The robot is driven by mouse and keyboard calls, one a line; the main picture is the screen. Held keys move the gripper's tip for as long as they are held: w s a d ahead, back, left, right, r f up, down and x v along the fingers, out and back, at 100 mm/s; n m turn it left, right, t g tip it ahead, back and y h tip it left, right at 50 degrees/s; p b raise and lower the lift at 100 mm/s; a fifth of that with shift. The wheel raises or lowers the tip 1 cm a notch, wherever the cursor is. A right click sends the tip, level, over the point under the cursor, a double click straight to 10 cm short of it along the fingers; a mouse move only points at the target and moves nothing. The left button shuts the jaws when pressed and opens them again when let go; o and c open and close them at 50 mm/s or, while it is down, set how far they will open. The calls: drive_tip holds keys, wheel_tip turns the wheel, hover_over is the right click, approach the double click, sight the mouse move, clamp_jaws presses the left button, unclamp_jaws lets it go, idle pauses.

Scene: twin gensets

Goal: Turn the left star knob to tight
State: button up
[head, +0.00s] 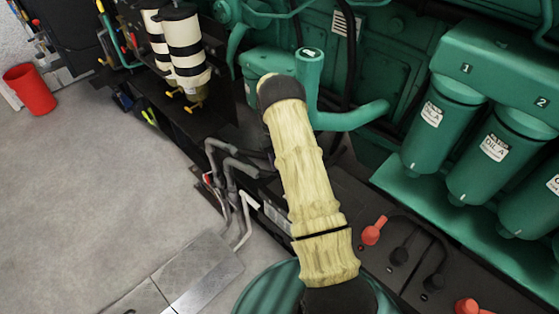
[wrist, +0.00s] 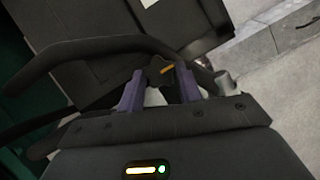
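A dark star knob (wrist: 162,70) with an orange bar mark on its face shows in the wrist view, just ahead of my gripper (wrist: 159,76). My gripper's two purple fingers stand apart, one on each side of the knob. A narrow gap seems to show beside the knob, and I cannot tell whether either finger touches it. In the head view my yellow-sleeved arm reaches toward the engine, and my gripper and the knob are hidden. No label for tight or loose is readable.
A dark curved bar (wrist: 85,47) crosses close to the fingers in the wrist view. In the head view, grey pipes (head: 232,165), a green pipe (head: 309,75) and green oil filters (head: 440,125) surround the arm. Open floor (head: 90,190) lies left, with a red bucket (head: 31,90).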

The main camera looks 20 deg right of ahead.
drive_tip(key=o, duration=0.4)
drive_tip(key=shift+o, duration=0.2)
drive_tip(key=v, duration=1.7)
drive_tip(key=shift+r+b, duration=0.25)
drive_tip(key=shift+b, duration=0.15)
